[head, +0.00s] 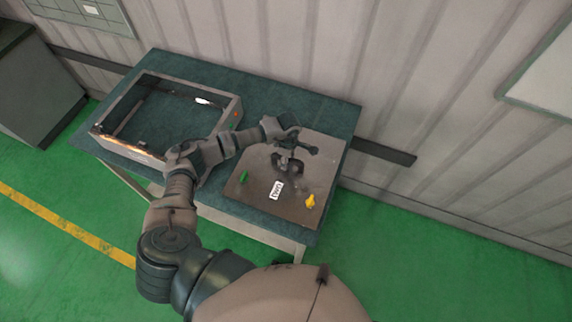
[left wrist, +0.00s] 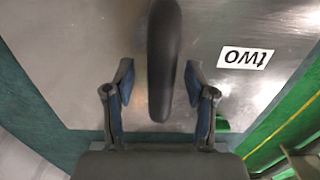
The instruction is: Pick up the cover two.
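Cover two is a flat grey metal plate (head: 250,198) with a white "two" label (head: 277,190), lying on the right part of the table. A dark handle (head: 287,165) stands near its middle. In the left wrist view the plate (left wrist: 70,75) fills most of the background, and the handle (left wrist: 163,60) lies between my fingers. My left gripper (head: 302,140) is over the plate at the handle. In the left wrist view its fingers (left wrist: 158,80) are apart, with a gap on each side of the handle. My right gripper is not in view.
A green knob (head: 243,177) and a yellow knob (head: 310,201) are at the plate's front corners. An open rectangular metal frame (head: 118,147) sits on the left of the dark green table (head: 250,90). A ribbed wall (head: 300,50) stands close behind.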

